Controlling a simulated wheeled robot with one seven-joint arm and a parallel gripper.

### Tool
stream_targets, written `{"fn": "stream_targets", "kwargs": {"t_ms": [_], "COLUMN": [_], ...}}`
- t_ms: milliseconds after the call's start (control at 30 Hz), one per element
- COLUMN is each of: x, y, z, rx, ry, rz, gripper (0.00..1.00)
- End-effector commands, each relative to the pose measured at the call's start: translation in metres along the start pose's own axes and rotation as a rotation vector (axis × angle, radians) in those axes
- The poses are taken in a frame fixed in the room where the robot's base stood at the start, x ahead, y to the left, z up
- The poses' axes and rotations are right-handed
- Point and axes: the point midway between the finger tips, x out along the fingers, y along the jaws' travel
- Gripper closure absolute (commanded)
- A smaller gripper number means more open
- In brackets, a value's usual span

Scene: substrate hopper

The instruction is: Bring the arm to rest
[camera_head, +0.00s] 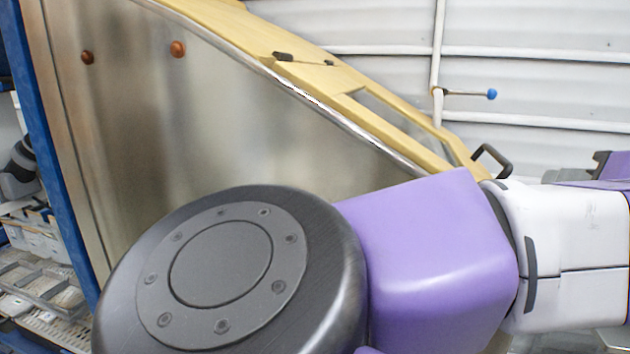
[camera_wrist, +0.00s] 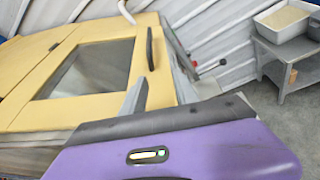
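My arm fills the lower part of the head view, with a dark round joint, a purple link and a white link reaching to the right edge. My gripper (camera_wrist: 160,88) shows in the wrist view as two grey fingers standing apart above its purple and black body. I see nothing held between them. The hopper's yellow lid (camera_wrist: 30,85) with its window and dark handle (camera_wrist: 150,48) lies beyond the fingers. In the head view the hopper's metal side (camera_head: 180,120) stands behind my arm, and the gripper's fingers are not visible there.
A blue-tipped lever (camera_head: 491,94) juts out beside the lid, near the pale ribbed wall. Racks with grey trays (camera_head: 40,285) stand at the left. A grey table (camera_wrist: 285,62) with a white bin (camera_wrist: 283,22) stands at the right in the wrist view, with bare floor before it.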

Motion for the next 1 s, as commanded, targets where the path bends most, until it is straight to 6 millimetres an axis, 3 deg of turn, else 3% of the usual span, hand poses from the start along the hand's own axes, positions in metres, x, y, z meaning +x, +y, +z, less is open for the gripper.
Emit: {"fn": "stream_targets", "kwargs": {"t_ms": [367,633,833,1000], "x": [-0.016,-0.05,-0.083,-0.104], "y": [-0.039,-0.065,-0.059,-0.034], "z": [0.052,0.102,0.136,0.148], "rx": [-0.394,-0.873,-1.293,-1.626], "ry": [-0.169,-0.27,-0.315,-0.339], "rz": [-0.228,-0.554,-0.848,-1.076], "gripper": [0.64,0.64,0.64,0.64]}}
